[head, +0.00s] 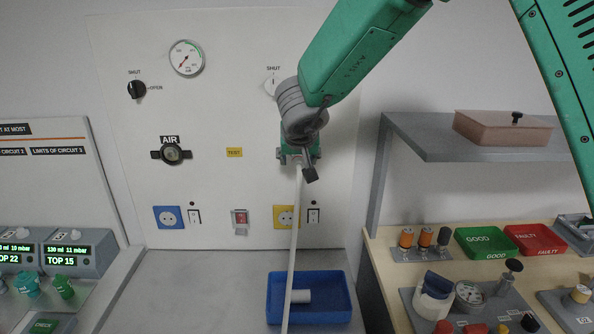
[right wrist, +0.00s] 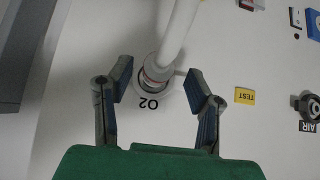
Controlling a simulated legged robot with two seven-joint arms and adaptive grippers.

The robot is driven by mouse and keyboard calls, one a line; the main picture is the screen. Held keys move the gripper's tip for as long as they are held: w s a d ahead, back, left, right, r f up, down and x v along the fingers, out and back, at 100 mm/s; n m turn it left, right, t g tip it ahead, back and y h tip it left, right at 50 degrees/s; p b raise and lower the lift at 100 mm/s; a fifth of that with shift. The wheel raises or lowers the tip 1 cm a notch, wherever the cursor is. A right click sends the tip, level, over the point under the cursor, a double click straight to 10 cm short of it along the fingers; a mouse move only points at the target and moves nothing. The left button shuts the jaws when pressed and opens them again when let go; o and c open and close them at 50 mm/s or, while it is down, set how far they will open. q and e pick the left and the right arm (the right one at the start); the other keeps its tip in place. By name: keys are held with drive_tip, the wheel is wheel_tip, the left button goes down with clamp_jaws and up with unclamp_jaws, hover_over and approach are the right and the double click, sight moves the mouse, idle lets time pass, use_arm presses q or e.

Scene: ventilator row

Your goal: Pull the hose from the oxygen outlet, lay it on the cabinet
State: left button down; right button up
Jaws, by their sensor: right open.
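The white hose (head: 296,235) hangs from the oxygen outlet on the wall panel down past the blue tray. In the right wrist view the hose (right wrist: 181,25) ends in a connector (right wrist: 154,72) plugged at the outlet marked O2 (right wrist: 142,89). My right gripper (right wrist: 162,82) is open, its two fingers apart on either side of the connector, with gaps showing. In the head view my right gripper (head: 299,160) and wrist cover the outlet. The grey cabinet top (head: 215,285) lies below the panel. My left gripper is not in view.
The cabinet top left of the tray is clear. The AIR outlet (head: 171,153) is to the left. A shelf (head: 430,150) and a crowded bench are at right.

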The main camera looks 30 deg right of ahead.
drive_tip(key=shift+w+d+f+b, duration=0.3)
drive_tip(key=shift+w+d+f, duration=0.1)
drive_tip(key=shift+f, duration=0.1)
drive_tip(key=shift+a+r, duration=0.1)
drive_tip(key=shift+a, duration=0.1)
drive_tip(key=shift+d+p, duration=0.15)
drive_tip(key=shift+p, duration=0.4)
drive_tip(key=shift+c, duration=0.5)
clamp_jaws()
